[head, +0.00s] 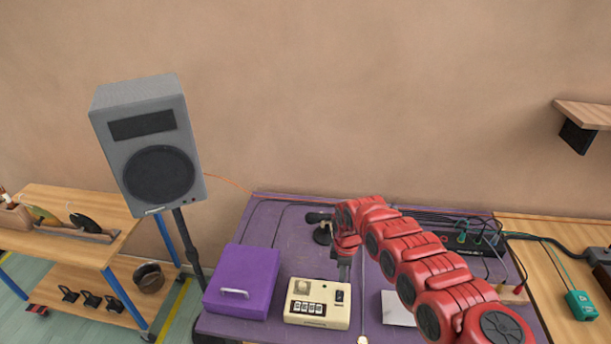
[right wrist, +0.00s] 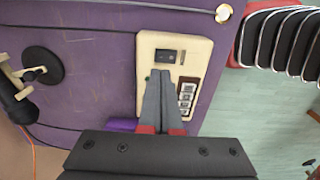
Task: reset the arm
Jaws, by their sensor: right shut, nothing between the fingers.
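My red right arm comes in from the lower right in the head view. Its gripper (head: 344,272) points down over the purple table, just above the back right part of a cream box with buttons (head: 312,315). In the right wrist view the gripper (right wrist: 166,78) shows two grey fingers together with nothing between them. The cream box (right wrist: 196,53) lies under the fingertips there. I cannot tell whether the fingers touch it. My left gripper is not in view.
A purple case (head: 243,280) with a handle sits left of the cream box. A small black microphone (head: 321,231) stands behind. A grey speaker (head: 155,150) on a stand rises at the left, beside a wooden cart (head: 80,262). Cables and a green box (head: 581,305) lie at the right.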

